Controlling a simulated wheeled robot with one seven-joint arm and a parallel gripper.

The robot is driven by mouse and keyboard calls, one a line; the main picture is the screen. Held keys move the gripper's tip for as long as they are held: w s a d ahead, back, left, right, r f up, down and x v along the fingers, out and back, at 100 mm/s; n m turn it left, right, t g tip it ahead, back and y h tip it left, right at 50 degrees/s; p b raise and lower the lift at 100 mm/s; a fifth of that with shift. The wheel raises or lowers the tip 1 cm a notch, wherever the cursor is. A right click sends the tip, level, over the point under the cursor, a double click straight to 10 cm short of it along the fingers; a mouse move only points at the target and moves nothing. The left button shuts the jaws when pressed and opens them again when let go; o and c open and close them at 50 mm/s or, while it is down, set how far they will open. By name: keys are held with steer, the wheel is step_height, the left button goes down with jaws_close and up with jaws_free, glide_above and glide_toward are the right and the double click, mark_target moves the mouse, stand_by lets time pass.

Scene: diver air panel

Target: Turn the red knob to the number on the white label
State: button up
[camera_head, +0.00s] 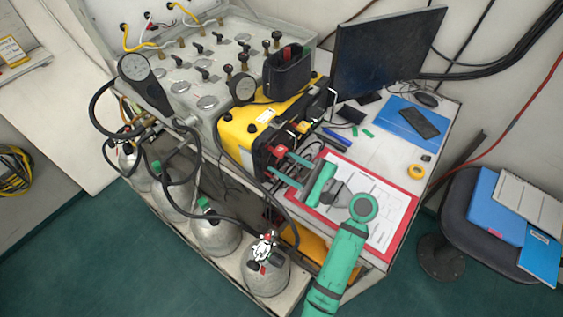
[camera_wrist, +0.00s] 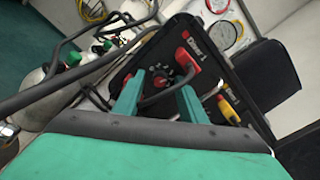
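In the wrist view, a small round red knob (camera_wrist: 160,80) shows on the black front panel of a yellow case (camera_head: 240,132). My gripper (camera_wrist: 159,84) is open, with its two green fingers either side of the knob in this view; I cannot tell whether they touch it. In the head view my gripper (camera_head: 279,162) reaches to the case's front, and the knob cannot be made out there. A red plug-like part (camera_wrist: 184,60) with a dark cable sits beside the right fingertip. A white label (camera_head: 266,116) lies on the case top; its print is unreadable.
A yellow plug-like part (camera_wrist: 228,108) sits on the panel at right. A red clipboard (camera_head: 398,192) lies under my wrist. A monitor (camera_head: 388,55) stands behind it. Gas cylinders (camera_head: 213,238) and hoses crowd the front left.

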steer(key=v, duration=1)
steer(key=shift+s+d, duration=0.25)
steer(key=shift+d, duration=0.05)
steer(key=shift+f, duration=0.1)
steer(key=shift+w, duration=0.1)
